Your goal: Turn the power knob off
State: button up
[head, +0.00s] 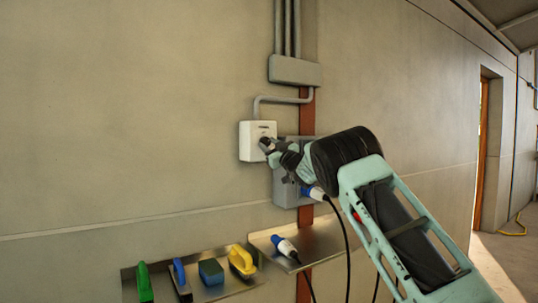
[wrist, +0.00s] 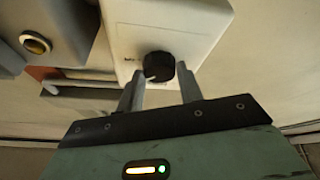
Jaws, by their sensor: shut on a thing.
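The power knob (wrist: 159,66) is a round black knob on the front of a white wall box (wrist: 190,18). The box (head: 249,141) also shows in the head view, fixed to the beige wall. My gripper (wrist: 161,82) is at the box with one finger on each side of the knob, shut on it. In the head view my gripper (head: 266,145) reaches the box from the right and hides most of the knob. Small markings show beside the knob but are too blurred to read.
A grey socket box (head: 288,189) with a blue plug (head: 313,192) sits just right of and below the white box. A metal shelf (head: 262,237) holds another blue-white plug (head: 284,246). Tools, including a yellow one (head: 241,261), lie on a lower tray. A grey conduit box (head: 294,70) is above.

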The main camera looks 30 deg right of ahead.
jog(key=n+y, duration=0.1)
jog(key=n, duration=0.1)
jog(key=n+g+y, duration=0.1)
jog(key=n, duration=0.2)
jog(key=n+y, duration=0.1)
jog(key=n, duration=0.2)
jog(key=shift+d+r+g+y+b, duration=0.15)
jog(key=shift+d+g+y+b, duration=0.15)
jog(key=shift+g+y+b, duration=0.1)
jog(key=n+g, duration=0.1)
jog(key=n, duration=0.2)
jog(key=n+g+y+p, duration=0.1)
jog(key=n, duration=0.2)
jog(key=shift+d+r+n+g, duration=0.1)
jog(key=shift+r+n+g, duration=0.1)
jog(key=shift+n+g, duration=0.1)
jog(key=shift+n, duration=0.3)
jog(key=o, duration=1)
jog(key=b+v, duration=0.4)
jog(key=v, duration=1.3)
jog(key=shift+s+d+b, duration=0.1)
jog(key=shift+d+b, duration=0.15)
jog(key=shift+b, duration=0.05)
